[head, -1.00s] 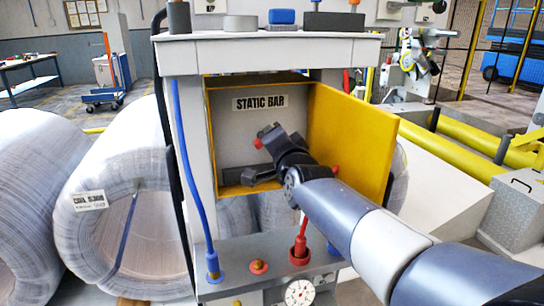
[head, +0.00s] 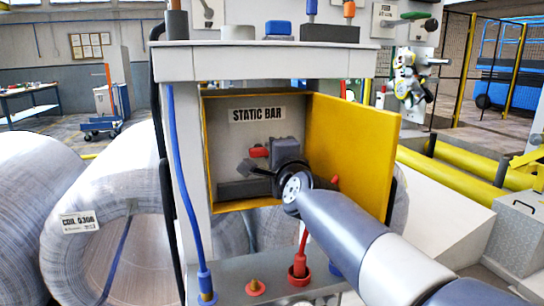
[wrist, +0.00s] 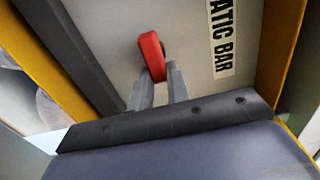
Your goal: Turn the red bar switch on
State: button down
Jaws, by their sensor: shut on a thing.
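The red bar switch (head: 259,152) is a small red lever on the back panel of an open box, below the "STATIC BAR" label (head: 257,115).
The yellow box door (head: 350,150) stands open on the right, close to my arm. A dark bar (head: 236,190) lies along the box floor. Below the box are a blue plug (head: 206,285) and a red plug (head: 299,270). Wrapped coils (head: 100,215) stand at left.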

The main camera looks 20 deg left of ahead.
dwell(0.3)
jog(key=c, duration=1.4)
grip_release()
jog(key=shift+o, duration=0.2)
jog(key=v, duration=1)
jog(key=shift+s+d, duration=0.2)
jog(key=shift+s, duration=0.15)
jog(key=shift+w+a, duration=0.1)
jog(key=x, duration=1)
jog(key=shift+w, duration=0.25)
